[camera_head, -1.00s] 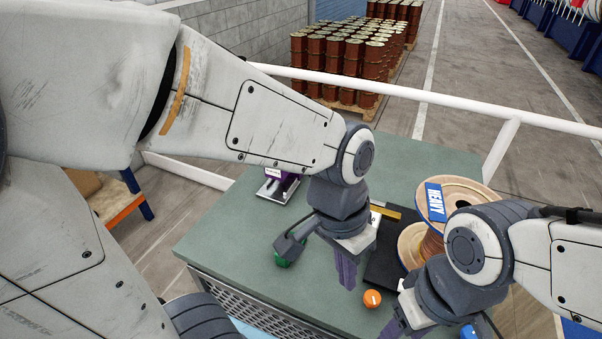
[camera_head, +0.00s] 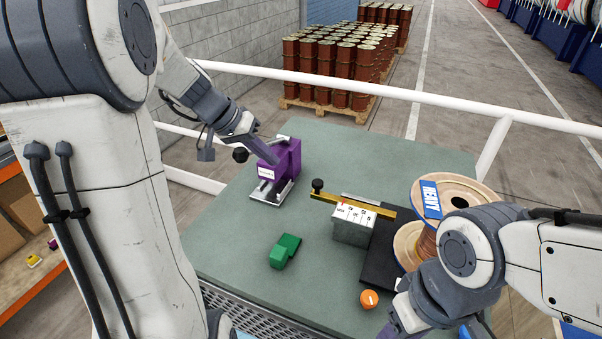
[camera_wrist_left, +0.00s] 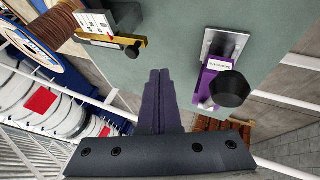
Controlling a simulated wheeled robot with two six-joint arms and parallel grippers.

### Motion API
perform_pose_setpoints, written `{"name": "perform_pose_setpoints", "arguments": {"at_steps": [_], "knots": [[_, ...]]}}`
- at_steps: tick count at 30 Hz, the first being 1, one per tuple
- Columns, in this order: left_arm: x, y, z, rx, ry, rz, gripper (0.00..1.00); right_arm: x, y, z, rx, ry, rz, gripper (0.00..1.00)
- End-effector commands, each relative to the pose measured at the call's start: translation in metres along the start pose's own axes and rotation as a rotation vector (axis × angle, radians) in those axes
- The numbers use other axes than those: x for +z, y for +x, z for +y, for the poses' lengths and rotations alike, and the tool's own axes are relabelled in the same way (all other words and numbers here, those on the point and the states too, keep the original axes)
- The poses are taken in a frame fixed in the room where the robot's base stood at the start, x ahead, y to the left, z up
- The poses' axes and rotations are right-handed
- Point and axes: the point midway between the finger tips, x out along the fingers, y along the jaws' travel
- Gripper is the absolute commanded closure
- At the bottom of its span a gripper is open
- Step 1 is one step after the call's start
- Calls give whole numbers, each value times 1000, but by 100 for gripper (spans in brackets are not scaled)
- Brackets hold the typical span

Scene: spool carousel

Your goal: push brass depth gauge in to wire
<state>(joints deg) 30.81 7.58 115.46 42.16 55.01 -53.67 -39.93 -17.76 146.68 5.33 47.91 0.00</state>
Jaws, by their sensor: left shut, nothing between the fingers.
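The brass depth gauge (camera_head: 372,208) is a yellow bar with a black knob at its left end. It lies along the top of a white-faced grey block with scale marks (camera_head: 351,223), its right end pointing towards the spool; it also shows in the left wrist view (camera_wrist_left: 110,41). The wooden spool (camera_head: 455,188) carries brown wire and a blue HEAVY label. My left gripper (camera_head: 272,158) is shut and empty beside the purple device, well left of the gauge; its fingers show together in the left wrist view (camera_wrist_left: 160,75). My right gripper (camera_head: 395,330) is partly cut off below the spool.
The purple device (camera_head: 287,158) with a black knob stands on a metal plate at the table's back left. A green block (camera_head: 285,251) and an orange knob (camera_head: 369,299) are nearer the front. A black slab (camera_head: 385,250) lies under the spool side. A white rail (camera_head: 300,78) runs behind.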

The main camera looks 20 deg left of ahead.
Motion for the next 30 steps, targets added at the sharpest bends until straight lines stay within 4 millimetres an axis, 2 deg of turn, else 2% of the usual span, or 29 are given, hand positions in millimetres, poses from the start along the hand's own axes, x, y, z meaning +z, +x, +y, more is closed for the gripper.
{"name": "perform_pose_setpoints", "arguments": {"at_steps": [3,9,12,16,30], "knots": [[1,27,2,4,-1,-8,100,0,-7,0,0,0,0,44],[1,69,2,2,-1,-8,100,-1,-14,-1,0,1,0,44],[1,74,19,1,3,-6,100,-1,-24,-2,0,1,0,44],[2,83,29,1,1,-4,100,-2,-28,-2,0,2,0,44],[3,88,34,-1,0,-2,100,-2,-29,-2,0,2,0,44]]}}
